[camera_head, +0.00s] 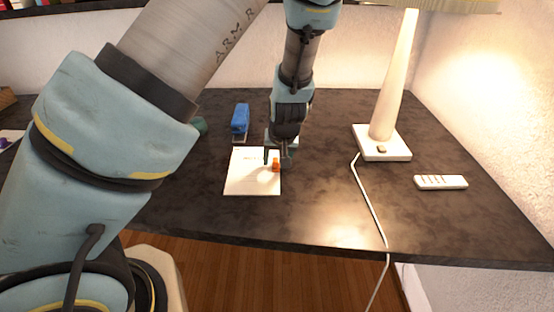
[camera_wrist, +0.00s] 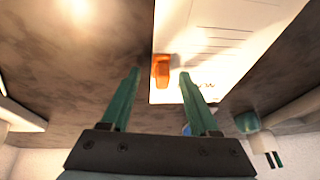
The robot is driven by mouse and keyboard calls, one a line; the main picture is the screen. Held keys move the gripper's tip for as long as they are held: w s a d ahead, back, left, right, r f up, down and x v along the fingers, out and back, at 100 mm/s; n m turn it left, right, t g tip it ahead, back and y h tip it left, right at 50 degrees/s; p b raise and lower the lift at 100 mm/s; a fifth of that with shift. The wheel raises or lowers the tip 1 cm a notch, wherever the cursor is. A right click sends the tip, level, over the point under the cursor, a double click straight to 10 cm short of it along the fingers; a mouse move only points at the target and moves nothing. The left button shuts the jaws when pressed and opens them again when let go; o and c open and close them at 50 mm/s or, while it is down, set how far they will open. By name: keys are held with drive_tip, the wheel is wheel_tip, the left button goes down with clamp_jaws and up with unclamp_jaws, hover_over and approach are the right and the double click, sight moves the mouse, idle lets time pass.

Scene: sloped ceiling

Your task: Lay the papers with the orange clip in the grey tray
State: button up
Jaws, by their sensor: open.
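The white papers (camera_head: 250,178) lie flat on the dark desk, with an orange clip (camera_head: 276,164) on their right edge. In the wrist view the papers (camera_wrist: 225,25) run off the top of the picture, and the orange clip (camera_wrist: 161,70) sits on their edge. My gripper (camera_head: 279,158) is over the clip side of the papers. In the wrist view my gripper (camera_wrist: 158,75) is open, its green fingers spread on either side of the clip with nothing held. Whether the fingers touch the desk cannot be told. No grey tray can be made out.
A blue stapler (camera_head: 240,119) stands behind the papers. A white lamp base (camera_head: 383,143) and a white remote-like object (camera_head: 441,182) are on the right, with a white cable (camera_head: 370,200) running over the front edge. The desk in front of the papers is clear.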

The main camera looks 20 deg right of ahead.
drive_tip(key=shift+r, duration=0.1)
drive_tip(key=d+p+v, duration=0.1)
drive_tip(key=p+v, duration=0.1)
drive_tip(key=v, duration=0.9)
drive_tip(key=a+r+n+g, duration=0.1)
drive_tip(key=a+r+n, duration=0.1)
drive_tip(key=a, duration=1.5)
drive_tip(key=a+r+n+g, duration=0.1)
drive_tip(key=a+r, duration=0.3)
drive_tip(key=a, duration=1.3)
drive_tip(key=shift+r+n+g+y, duration=0.2)
drive_tip(key=shift+n+g+y, duration=0.1)
drive_tip(key=shift+n+g, duration=0.15)
drive_tip(key=shift+w, duration=0.1)
